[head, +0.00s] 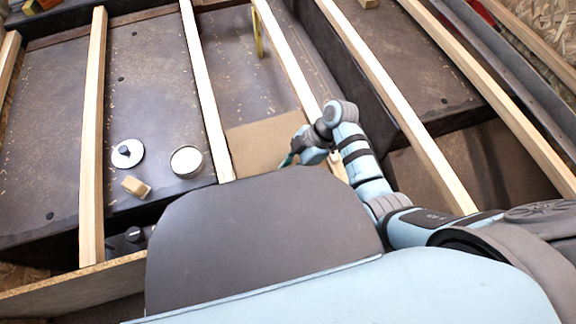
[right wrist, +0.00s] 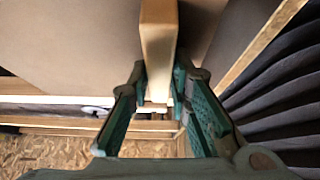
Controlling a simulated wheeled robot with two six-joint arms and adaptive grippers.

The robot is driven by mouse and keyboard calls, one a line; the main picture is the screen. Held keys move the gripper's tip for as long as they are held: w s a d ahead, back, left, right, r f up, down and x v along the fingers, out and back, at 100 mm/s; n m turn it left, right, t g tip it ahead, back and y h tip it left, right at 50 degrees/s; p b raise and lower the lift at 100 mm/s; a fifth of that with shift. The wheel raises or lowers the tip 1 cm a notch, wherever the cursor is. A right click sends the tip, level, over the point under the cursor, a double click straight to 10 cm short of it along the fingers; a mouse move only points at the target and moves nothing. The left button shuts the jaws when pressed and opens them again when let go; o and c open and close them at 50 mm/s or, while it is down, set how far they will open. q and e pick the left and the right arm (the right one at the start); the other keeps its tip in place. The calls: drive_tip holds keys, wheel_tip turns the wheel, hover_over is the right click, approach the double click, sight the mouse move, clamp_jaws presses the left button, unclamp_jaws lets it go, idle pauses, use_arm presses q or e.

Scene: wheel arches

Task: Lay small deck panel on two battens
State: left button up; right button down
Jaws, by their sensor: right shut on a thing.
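The small deck panel (head: 255,145) is a flat tan board in the middle of the head view. It lies between a left batten (head: 206,90) and a right batten (head: 284,50); whether it rests on either is unclear. My right gripper (head: 290,158) is at the panel's near right part, its fingertips mostly hidden by its own arm. In the right wrist view, its green fingers (right wrist: 160,95) are shut on a light wood strip (right wrist: 157,45). I cannot tell whether this strip is the panel's edge or a batten. My left gripper is not in view.
A white-rimmed tin (head: 187,161), a round lid (head: 127,153) and a small wood block (head: 135,186) sit left of the panel. More battens run on both sides, including one at far left (head: 93,130). A yellow upright piece (head: 257,33) stands beyond the panel.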

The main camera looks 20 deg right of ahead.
drive_tip(key=c, duration=1.4)
unclamp_jaws()
drive_tip(key=v, duration=1.2)
